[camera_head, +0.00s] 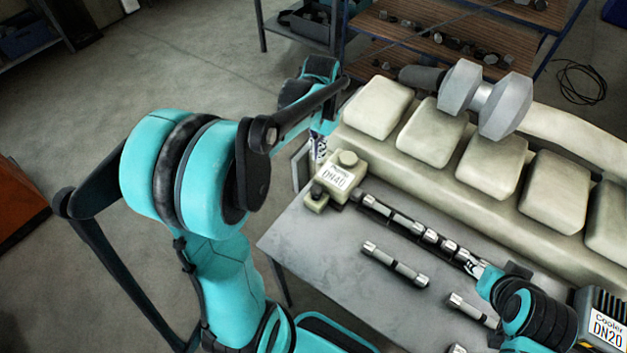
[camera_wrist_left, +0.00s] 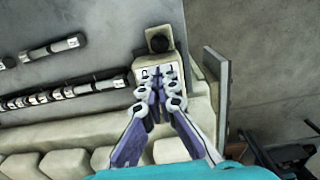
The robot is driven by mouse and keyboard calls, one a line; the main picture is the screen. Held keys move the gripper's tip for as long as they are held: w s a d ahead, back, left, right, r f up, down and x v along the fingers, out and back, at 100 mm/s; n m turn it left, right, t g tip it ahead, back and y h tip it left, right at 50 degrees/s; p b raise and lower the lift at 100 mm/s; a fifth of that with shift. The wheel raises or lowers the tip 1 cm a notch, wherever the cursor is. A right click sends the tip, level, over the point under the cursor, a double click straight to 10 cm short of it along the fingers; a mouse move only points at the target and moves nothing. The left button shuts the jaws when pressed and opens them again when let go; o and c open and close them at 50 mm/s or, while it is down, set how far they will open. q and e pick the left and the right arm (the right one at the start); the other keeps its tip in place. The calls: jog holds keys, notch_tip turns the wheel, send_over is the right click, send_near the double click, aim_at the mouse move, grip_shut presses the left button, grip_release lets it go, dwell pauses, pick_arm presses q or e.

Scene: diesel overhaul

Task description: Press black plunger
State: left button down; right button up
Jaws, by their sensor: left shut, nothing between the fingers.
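The black plunger (camera_head: 316,190) is a small dark round knob on a little cream block at the left end of the cream pump housing (camera_head: 351,160), labelled DN40. In the left wrist view the plunger (camera_wrist_left: 159,44) shows near the top centre, just past the fingertips. My left gripper (camera_head: 319,151) is shut and empty, pointing down beside the pump housing; in the left wrist view its fingers (camera_wrist_left: 161,85) overlap the housing, apart from the plunger in the picture. My right gripper (camera_head: 472,267) is at the right end of a segmented shaft; its jaws are too small to judge.
The grey table (camera_head: 314,238) holds the segmented shaft (camera_head: 425,236) and a loose metal rod (camera_head: 395,263). A cream engine block (camera_head: 493,165) with several covers stands behind. The table's front left is clear.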

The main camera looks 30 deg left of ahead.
aim_at(317, 188)
pick_arm(q)
notch_tip(317, 188, down, 14)
jog(key=shift+s+b, duration=0.15)
jog(key=shift+b, duration=1.1)
notch_tip(317, 188, down, 3)
jog(key=b, duration=0.2)
jog(key=shift+b, duration=0.3)
jog(key=shift+s+r, duration=0.1)
jog(key=shift+r, duration=0.1)
jog(key=shift+r+p, duration=0.25)
jog(key=shift+p, duration=0.05)
jog(key=r+p, duration=0.1)
jog(key=r, duration=0.1)
jog(key=r+p, duration=0.2)
jog(key=shift+w+r, duration=0.2)
jog(key=shift+r, duration=0.15)
notch_tip(317, 188, up, 9)
jog(key=p, duration=0.1)
jog(key=shift+f, duration=0.1)
